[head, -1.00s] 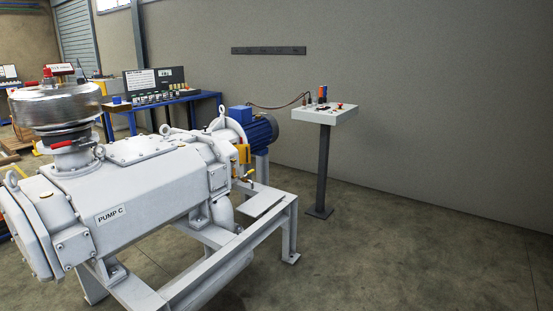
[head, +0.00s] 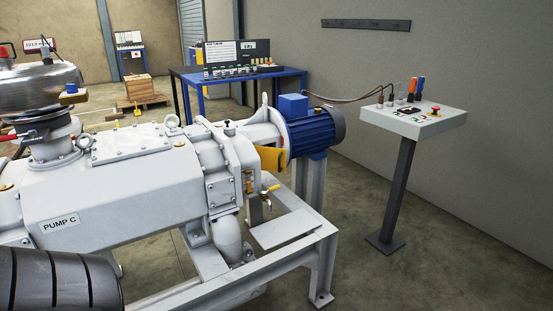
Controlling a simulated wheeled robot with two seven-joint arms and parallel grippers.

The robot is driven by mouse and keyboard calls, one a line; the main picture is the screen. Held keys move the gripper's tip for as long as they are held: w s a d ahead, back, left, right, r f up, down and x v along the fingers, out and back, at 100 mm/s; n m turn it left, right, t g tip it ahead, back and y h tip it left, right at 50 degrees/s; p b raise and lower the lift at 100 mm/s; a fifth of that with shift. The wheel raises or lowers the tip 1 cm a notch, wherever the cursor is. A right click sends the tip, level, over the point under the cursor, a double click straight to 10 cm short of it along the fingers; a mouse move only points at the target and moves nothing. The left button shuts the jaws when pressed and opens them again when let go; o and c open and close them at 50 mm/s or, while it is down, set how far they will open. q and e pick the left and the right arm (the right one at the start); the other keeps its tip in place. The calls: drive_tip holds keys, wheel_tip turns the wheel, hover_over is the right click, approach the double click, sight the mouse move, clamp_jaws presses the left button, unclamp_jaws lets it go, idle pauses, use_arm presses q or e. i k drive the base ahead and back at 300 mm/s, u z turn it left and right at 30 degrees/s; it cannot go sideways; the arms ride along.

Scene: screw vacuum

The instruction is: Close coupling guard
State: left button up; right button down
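A yellow plate (head: 270,159), which looks like the coupling guard, is at the coupling between the white pump body (head: 130,190) marked PUMP C and the blue motor (head: 312,132). It seems to hang at the near side, tilted outward; I cannot tell its exact hinge position. The coupling itself is mostly hidden by the white housing. Neither of my grippers is in view.
The white frame (head: 320,270) juts out under the pump and motor. A control pedestal (head: 415,122) with a red button stands to the right. A blue workbench (head: 240,75) is behind. Floor to the right of the frame is clear.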

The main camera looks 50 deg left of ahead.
sight(272, 160)
drive_tip(key=u, duration=1)
drive_tip(key=i, duration=1.1)
drive_tip(key=u, duration=1.3)
drive_tip(key=i, duration=0.65)
drive_tip(key=u, duration=0.05)
